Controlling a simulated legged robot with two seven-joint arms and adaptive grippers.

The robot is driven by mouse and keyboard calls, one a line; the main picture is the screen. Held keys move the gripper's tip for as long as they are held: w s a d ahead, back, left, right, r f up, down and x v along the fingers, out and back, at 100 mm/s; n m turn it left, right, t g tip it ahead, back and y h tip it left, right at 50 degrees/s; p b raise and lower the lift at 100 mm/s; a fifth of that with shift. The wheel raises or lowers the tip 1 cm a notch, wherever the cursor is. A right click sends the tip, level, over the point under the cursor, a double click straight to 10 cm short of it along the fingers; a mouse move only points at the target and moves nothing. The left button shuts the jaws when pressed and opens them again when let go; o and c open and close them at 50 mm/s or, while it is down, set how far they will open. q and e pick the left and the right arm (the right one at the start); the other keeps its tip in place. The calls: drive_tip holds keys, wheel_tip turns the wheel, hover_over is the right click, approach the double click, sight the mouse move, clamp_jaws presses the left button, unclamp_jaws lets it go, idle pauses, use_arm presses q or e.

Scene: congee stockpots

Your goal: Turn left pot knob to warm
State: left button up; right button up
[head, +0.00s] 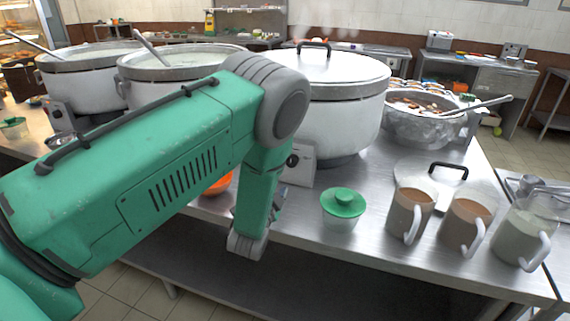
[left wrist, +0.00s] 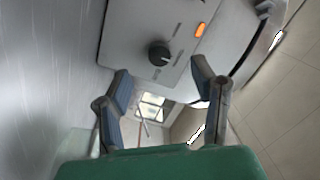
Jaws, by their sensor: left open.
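In the left wrist view a round black knob (left wrist: 159,54) sits on a pale control panel (left wrist: 135,30), beside a lit orange lamp (left wrist: 200,30). My left gripper (left wrist: 160,78) is open, its fingers spread to either side below the knob and apart from it. I cannot tell which pot this panel serves. In the head view the left pot (head: 88,72) stands open at the far left, with a control box (head: 58,114) at its front. My left arm covers the front of the middle pot (head: 165,85), and the left fingers are not clear there. My right gripper is out of view.
A lidded pot (head: 330,110) with its own control box (head: 300,165) stands right of my arm. A green-lidded container (head: 342,205), several mugs (head: 408,215), a loose lid (head: 445,178) and a steel pot (head: 425,128) occupy the steel counter (head: 300,216). An orange bowl (head: 219,185) is partly hidden.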

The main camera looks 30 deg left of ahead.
sight(290, 164)
use_arm(q)
drive_tip(key=w, duration=0.2)
drive_tip(key=w+d, duration=0.1)
drive_tip(key=w, duration=0.2)
drive_tip(key=w+r, duration=0.1)
drive_tip(key=w, duration=0.1)
drive_tip(key=shift+w+d, duration=0.15)
drive_tip(key=a, duration=0.1)
drive_tip(key=w+a, duration=0.1)
drive_tip(key=w+a+f, duration=0.1)
drive_tip(key=shift+w+a, duration=0.1)
drive_tip(key=shift+a, duration=0.3)
drive_tip(key=shift+a+f, duration=0.1)
drive_tip(key=shift+a, duration=0.05)
drive_tip(key=shift+d+r, duration=0.35)
drive_tip(key=shift+d, duration=0.55)
drive_tip(key=c, duration=0.8)
drive_tip(key=shift+w+d, duration=0.1)
drive_tip(key=shift+d, duration=0.3)
drive_tip(key=c, duration=0.3)
drive_tip(key=shift+s+a, duration=0.2)
drive_tip(key=shift+a, duration=0.35)
drive_tip(key=shift+c, duration=0.2)
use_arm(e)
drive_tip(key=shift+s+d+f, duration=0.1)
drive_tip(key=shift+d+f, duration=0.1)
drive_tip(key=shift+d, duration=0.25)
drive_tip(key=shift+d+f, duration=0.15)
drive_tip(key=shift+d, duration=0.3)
